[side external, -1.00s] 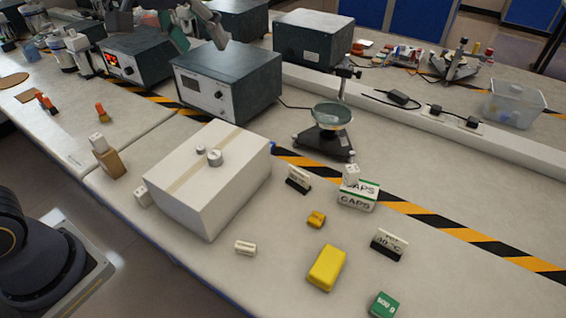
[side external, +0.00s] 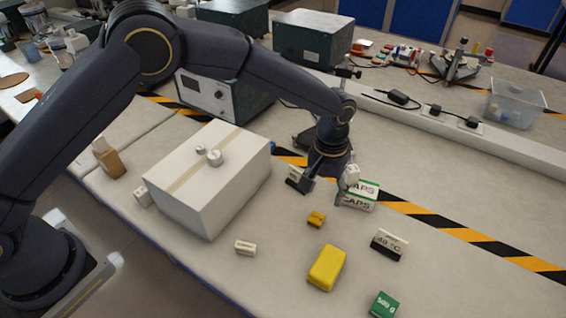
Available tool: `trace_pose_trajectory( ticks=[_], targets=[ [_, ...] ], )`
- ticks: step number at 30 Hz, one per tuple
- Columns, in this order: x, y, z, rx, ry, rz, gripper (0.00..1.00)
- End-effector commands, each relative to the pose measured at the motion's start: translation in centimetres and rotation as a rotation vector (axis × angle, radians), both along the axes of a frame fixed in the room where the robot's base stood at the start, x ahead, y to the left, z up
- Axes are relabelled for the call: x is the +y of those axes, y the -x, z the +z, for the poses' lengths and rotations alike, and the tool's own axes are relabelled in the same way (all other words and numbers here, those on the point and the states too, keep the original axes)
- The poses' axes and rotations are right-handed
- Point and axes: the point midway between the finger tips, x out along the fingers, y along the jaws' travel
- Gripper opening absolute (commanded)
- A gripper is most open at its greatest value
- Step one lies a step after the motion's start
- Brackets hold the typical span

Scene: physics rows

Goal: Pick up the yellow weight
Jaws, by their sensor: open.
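A bright yellow block (side external: 327,267), which looks like the yellow weight, lies flat on the bench towards the front. A smaller orange-yellow piece (side external: 316,219) lies behind it; I cannot tell from its shape whether it is a weight too. My gripper (side external: 324,194) is open and points down, above and behind the small piece as seen here. Its fingers are apart with nothing visibly between them. A green weight marked 500 g (side external: 384,305) lies to the front right.
A large white box (side external: 215,180) stands left of the gripper. A 40 °C sign (side external: 389,244) stands to the right. The bench around the yellow block is clear.

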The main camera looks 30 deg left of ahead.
Motion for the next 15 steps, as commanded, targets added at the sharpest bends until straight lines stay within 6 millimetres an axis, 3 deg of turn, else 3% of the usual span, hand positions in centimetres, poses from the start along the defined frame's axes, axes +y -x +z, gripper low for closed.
trace_pose_trajectory(
  ticks=[3, 6, 15],
  targets=[
    [0.1, 0.1, -2.7, 0.004, -0.002, 0.0, 0.67],
    [0.1, 0.0, -4.2, 0.002, -0.001, 0.001, 0.67],
    [0.5, 0.0, -7.1, 0.002, -0.001, 0.002, 0.67]
  ],
)
